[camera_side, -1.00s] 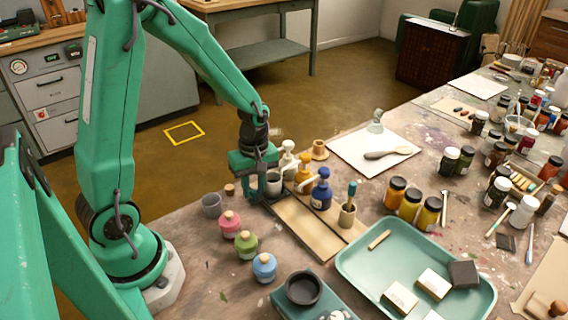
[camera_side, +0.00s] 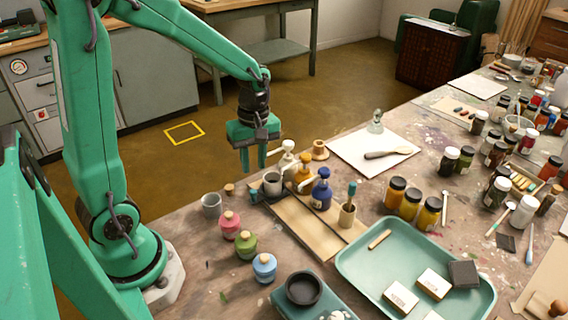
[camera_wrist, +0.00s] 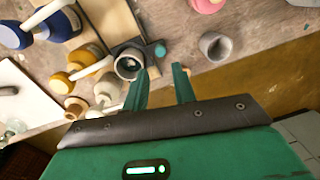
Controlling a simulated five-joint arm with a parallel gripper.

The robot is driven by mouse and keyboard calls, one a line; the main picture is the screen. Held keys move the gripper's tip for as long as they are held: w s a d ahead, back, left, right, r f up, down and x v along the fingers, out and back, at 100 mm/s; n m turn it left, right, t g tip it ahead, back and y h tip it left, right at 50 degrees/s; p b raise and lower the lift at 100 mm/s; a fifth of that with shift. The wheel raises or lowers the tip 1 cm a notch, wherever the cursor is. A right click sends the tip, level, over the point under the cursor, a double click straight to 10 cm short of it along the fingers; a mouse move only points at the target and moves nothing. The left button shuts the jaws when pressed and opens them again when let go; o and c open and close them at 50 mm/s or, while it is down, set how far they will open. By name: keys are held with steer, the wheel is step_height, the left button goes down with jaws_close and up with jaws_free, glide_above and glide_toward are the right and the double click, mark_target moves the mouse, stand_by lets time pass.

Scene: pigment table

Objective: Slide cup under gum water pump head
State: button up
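A grey cup (camera_side: 272,184) stands upright at the far end of the wooden board, next to the pump bottles; it also shows in the wrist view (camera_wrist: 128,66). A white pump bottle (camera_side: 288,160), a yellow one (camera_side: 304,174) and a blue one (camera_side: 321,192) stand in a row. No readable label shows which holds gum water. The cup is close to the white and yellow bottles; I cannot tell whether a spout is directly over it. My gripper (camera_side: 254,162) is open and empty, raised above and left of the cup; its fingers (camera_wrist: 163,82) show apart.
A second grey cup (camera_side: 211,205) stands left of the board (camera_side: 306,226). Pink (camera_side: 230,224), green (camera_side: 246,245) and blue (camera_side: 264,267) jars stand in front. The table edge is near my gripper.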

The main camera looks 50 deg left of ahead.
mark_target(253, 190)
steer(key=shift+o, duration=1.3)
steer(key=n, duration=0.5)
steer(key=shift+s, duration=0.2)
steer(key=n, duration=0.5)
steer(key=shift+s+n+t, duration=0.15)
steer(key=shift+n+t, duration=0.25)
steer(key=shift+f, duration=0.25)
steer(key=shift+f, duration=3.7)
jaws_close()
